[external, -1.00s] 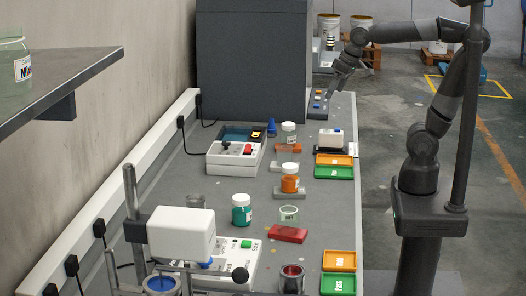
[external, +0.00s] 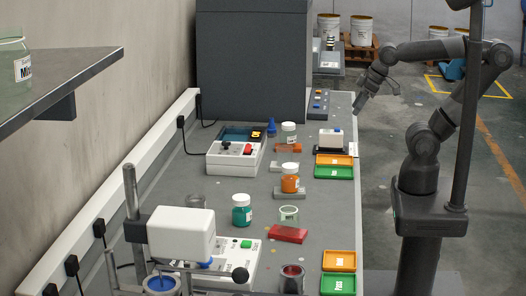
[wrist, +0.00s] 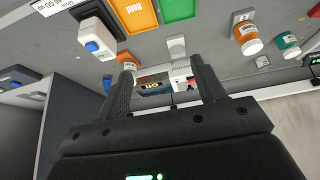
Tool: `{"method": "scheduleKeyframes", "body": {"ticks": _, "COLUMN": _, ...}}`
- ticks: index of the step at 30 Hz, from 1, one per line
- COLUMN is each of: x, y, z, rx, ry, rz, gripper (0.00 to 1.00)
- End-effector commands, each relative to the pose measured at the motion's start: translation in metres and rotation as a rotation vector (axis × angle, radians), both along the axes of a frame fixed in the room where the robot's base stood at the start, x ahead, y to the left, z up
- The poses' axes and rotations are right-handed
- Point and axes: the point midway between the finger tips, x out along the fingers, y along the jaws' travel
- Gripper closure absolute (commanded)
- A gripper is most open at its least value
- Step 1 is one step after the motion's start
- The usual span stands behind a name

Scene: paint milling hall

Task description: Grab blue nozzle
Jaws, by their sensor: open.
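The blue nozzle (external: 271,127), a small upright cone, stands on the grey bench near the far end in the external view, behind the white control box and left of a white-lidded jar. In the wrist view a small blue shape (wrist: 107,83), likely the nozzle, shows just left of the left finger. My gripper (external: 359,106) is above the bench's far right edge, well right of the nozzle and apart from it. In the wrist view my gripper (wrist: 162,68) is open, with nothing held between its fingers.
A white-lidded jar (external: 289,128) stands close right of the nozzle. A white control box (external: 235,158) lies in front, and a tall dark cabinet (external: 253,65) rises behind. Orange (external: 334,159) and green trays (external: 334,172) line the right edge.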

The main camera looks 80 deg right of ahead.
Motion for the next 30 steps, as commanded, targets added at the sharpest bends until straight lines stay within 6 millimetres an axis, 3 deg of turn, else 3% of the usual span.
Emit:
{"method": "scheduleKeyframes", "body": {"ticks": 7, "x": 0.002, "y": -0.001, "z": 0.001, "rx": 0.0, "ry": 0.001, "rz": -0.004, "gripper": 0.37}}
{"method": "scheduleKeyframes", "body": {"ticks": 11, "x": 0.015, "y": -0.006, "z": 0.004, "rx": -0.002, "ry": 0.008, "rz": -0.03, "gripper": 0.37}}
{"method": "scheduleKeyframes", "body": {"ticks": 21, "x": 0.11, "y": -0.059, "z": 0.011, "rx": -0.012, "ry": 0.04, "rz": -0.195, "gripper": 0.37}}
{"method": "scheduleKeyframes", "body": {"ticks": 30, "x": 0.195, "y": -0.132, "z": -0.012, "rx": -0.005, "ry": 0.069, "rz": -0.343, "gripper": 0.37}}
